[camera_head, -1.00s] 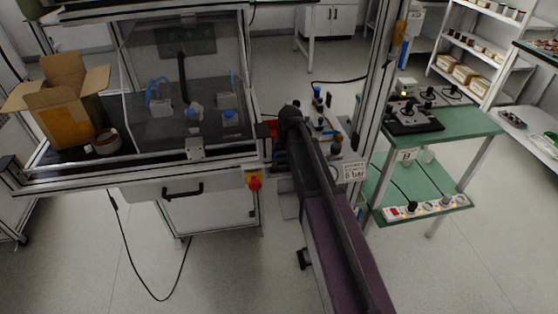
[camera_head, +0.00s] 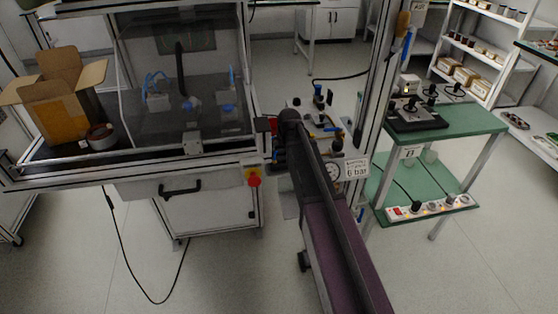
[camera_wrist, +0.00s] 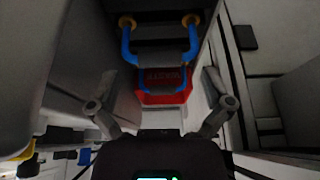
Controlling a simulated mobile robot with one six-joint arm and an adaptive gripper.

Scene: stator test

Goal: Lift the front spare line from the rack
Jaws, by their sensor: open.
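In the wrist view two bent blue lines lie ahead of my gripper (camera_wrist: 160,90). The upper blue line (camera_wrist: 127,45) is a U with yellow-orange ends at the top. The other blue line (camera_wrist: 143,84) is a smaller U, lower in the picture, in front of a red box marked WASTE (camera_wrist: 163,97). Which is the front spare line I cannot tell for sure. My gripper's fingers are spread wide, one on each side of the lower line, with nothing between them that they touch. In the head view my arm hides the gripper and the lines.
A panel with a 6 bar sign (camera_head: 356,168) and gauge stands right of my arm, beside an upright metal post (camera_head: 376,95). A guarded bench with a red stop knob (camera_head: 254,181) is on the left. A green table (camera_head: 455,125) stands right. Pale walls crowd the gripper.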

